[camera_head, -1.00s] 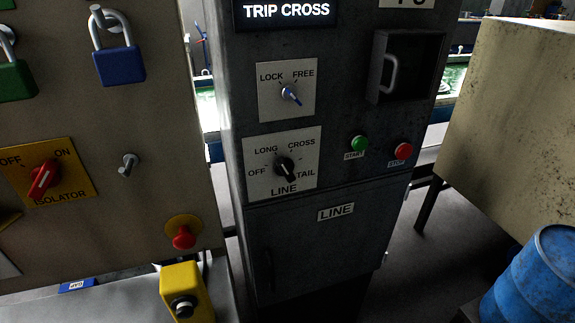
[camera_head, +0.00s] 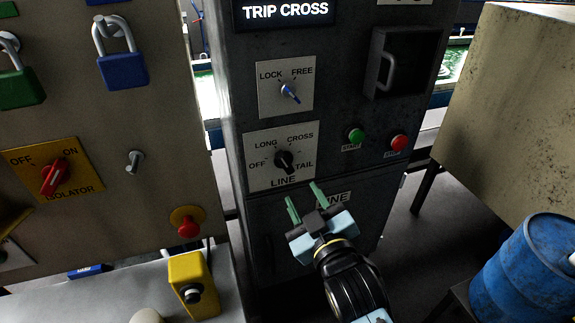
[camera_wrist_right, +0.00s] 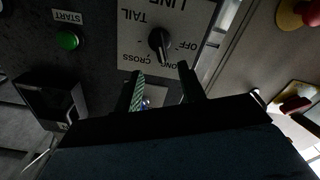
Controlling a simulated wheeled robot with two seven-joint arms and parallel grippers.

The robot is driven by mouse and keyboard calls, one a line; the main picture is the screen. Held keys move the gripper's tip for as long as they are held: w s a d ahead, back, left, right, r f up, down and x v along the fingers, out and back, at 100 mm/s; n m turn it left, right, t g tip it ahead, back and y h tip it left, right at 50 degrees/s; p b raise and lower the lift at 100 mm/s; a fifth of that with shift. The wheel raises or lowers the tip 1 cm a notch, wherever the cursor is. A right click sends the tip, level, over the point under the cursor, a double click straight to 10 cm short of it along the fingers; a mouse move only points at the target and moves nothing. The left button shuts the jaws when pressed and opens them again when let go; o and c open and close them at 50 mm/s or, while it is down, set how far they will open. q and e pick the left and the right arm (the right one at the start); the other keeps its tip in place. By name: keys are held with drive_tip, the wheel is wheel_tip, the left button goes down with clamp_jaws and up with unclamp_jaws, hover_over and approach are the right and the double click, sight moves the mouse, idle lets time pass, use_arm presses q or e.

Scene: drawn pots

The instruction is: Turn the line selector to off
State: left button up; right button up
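The line selector is a black knob (camera_head: 284,160) on a white plate (camera_head: 258,178) marked OFF, LONG, CROSS, TAIL and LINE. Its grip slants from upper left to lower right; I cannot tell which end is the pointer. My right gripper (camera_head: 303,192) is open and empty, below and slightly right of the knob, apart from it. In the right wrist view the plate appears upside down. There the knob (camera_wrist_right: 159,40) lies just beyond the gap between the open fingers (camera_wrist_right: 160,72). My left gripper is not in view.
Above is a LOCK/FREE switch (camera_head: 289,91) and a TRIP CROSS display (camera_head: 285,11). Green start (camera_head: 356,135) and red stop (camera_head: 398,143) buttons sit right of the plate. The left panel has a red isolator knob (camera_head: 55,179). A blue barrel (camera_head: 525,272) stands at lower right.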

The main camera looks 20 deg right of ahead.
sight(287, 167)
drive_tip(key=w, duration=1)
drive_tip(key=shift+w+a+p, duration=0.2)
drive_tip(key=shift+w+p, duration=0.05)
drive_tip(key=shift+p, duration=0.1)
clamp_jaws()
